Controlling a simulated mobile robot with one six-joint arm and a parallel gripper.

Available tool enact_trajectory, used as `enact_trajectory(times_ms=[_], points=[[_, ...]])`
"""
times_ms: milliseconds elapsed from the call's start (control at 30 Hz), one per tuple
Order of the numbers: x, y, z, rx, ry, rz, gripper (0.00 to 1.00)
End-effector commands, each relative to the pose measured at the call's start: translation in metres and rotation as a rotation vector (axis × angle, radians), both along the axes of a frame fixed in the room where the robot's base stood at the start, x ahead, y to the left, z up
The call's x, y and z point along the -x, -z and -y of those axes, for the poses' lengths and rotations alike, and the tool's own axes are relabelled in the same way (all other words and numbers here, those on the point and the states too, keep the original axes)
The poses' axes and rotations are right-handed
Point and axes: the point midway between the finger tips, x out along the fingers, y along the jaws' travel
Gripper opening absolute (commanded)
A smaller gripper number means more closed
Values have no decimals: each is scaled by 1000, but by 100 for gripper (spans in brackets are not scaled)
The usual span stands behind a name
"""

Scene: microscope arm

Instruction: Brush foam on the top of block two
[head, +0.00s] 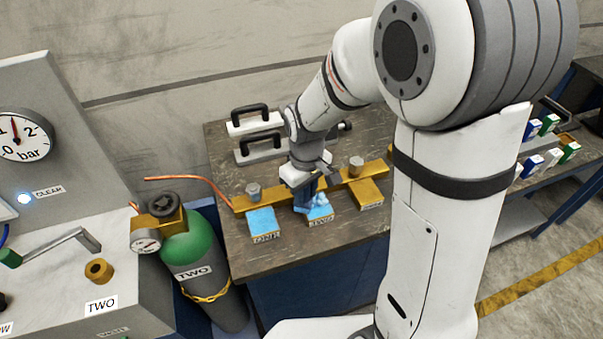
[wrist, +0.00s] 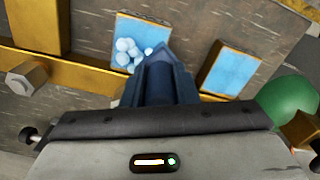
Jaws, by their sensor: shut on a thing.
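Block two (head: 322,215) stands in front of the brass bar, with a blue top and a TWO label on its front. White foam blobs (head: 321,199) lie on part of its top, and blue shows elsewhere. In the wrist view, block two (wrist: 125,22) carries the foam (wrist: 128,54) beside the dark blue fingers. My gripper (head: 304,200) points down at the block's top, just left of the foam. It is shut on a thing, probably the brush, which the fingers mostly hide. I cannot tell whether the tip touches the top.
Block one (head: 262,222), with a clear blue top, stands left; another block (head: 366,193) stands right. The brass bar (head: 290,196) with bolts runs behind. A green gas cylinder (head: 195,250) stands at the table's left.

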Motion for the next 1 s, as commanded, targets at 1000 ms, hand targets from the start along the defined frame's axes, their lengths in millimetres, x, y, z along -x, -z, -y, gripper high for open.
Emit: enact_trajectory(times_ms=[1000], points=[[-1,-82,-1,1,13,-1,0]])
